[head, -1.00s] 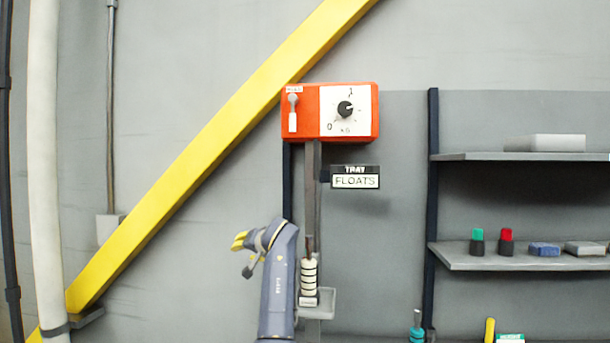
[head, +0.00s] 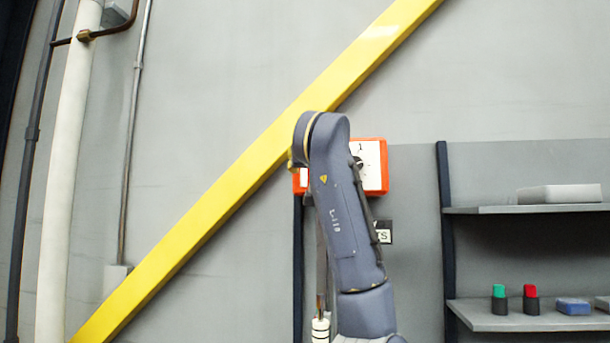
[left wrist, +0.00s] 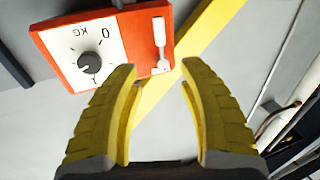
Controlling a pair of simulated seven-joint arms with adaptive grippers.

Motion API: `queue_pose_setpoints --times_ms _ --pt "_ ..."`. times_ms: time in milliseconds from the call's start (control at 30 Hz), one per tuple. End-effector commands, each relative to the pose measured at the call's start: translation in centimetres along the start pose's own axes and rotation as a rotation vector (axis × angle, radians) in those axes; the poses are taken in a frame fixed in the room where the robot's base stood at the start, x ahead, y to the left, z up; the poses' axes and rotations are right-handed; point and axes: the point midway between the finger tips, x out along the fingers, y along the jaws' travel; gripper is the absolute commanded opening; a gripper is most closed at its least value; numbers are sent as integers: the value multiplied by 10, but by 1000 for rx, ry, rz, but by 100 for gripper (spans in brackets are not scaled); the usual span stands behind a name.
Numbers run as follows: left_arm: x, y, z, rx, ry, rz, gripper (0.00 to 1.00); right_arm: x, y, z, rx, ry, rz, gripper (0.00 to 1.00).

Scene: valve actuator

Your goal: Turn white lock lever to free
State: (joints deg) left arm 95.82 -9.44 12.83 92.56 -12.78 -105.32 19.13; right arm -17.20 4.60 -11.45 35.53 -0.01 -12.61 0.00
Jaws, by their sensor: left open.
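The orange actuator box (head: 378,148) is mounted on the wall, mostly hidden behind my left arm in the head view. In the left wrist view the box (left wrist: 42,38) appears rotated at the upper left, with its white dial panel and black knob (left wrist: 90,62). In the head view the lever and fingertips are hidden by the arm.
A yellow diagonal beam (head: 215,190) runs behind the box's left side. A shelf unit (head: 530,315) at the right holds green and red items and blocks. A pale pipe (head: 62,180) stands at the far left.

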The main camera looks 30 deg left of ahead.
Motion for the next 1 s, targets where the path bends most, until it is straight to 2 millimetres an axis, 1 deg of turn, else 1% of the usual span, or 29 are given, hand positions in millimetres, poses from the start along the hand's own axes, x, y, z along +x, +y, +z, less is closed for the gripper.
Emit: queue_pose_setpoints --times_ms 33,600,800,1000 --pt "9 -2 1 3 -4 -4 41 0 0 0 0 0 0 44" --pt "111 -2 2 4 -5 -3 41 0 -1 -1 0 1 -1 44" --pt "138 -1 2 3 -5 -3 41 0 -1 -1 0 1 -1 44" --pt "153 -1 2 3 -3 -2 41 0 -1 -1 0 1 -1 44"
